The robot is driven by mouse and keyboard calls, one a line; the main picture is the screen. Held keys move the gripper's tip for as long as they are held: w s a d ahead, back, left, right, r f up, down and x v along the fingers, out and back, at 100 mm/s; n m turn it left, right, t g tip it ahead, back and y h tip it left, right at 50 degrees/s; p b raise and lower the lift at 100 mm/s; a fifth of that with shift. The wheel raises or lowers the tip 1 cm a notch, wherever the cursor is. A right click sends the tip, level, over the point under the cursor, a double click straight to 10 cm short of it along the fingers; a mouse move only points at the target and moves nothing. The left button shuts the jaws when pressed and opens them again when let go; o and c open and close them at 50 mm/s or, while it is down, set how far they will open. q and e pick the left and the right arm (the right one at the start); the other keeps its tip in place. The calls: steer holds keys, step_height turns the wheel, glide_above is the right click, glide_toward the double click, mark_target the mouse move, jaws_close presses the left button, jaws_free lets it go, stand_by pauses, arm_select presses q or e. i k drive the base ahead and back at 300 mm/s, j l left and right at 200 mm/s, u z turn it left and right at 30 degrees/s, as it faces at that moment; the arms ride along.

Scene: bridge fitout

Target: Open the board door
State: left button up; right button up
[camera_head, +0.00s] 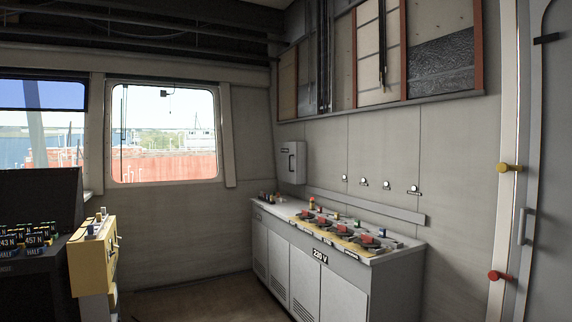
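A tall grey door (552,190) stands at the right edge of the head view, cut off by the frame. It has a pale vertical handle (523,226) near its left edge and a dark fitting (546,38) higher up. It looks shut against the pale frame beside it. I cannot tell for sure which one is the board. Neither of my grippers is in view.
Yellow (507,168) and red (498,275) knobs stick out left of the tall door. A yellow console (90,262) stands at left. Floor (200,297) between is clear.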

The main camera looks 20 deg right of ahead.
mark_target(287, 151)
steer(key=i+z, duration=0.4)
steer(key=i, duration=3.4)
steer(key=i+z, duration=0.1)
steer(key=i, duration=0.75)
steer(key=i+j, duration=0.15)
steer(key=i, duration=0.7)
steer(key=i+j+z, duration=0.15)
steer(key=i, duration=0.7)
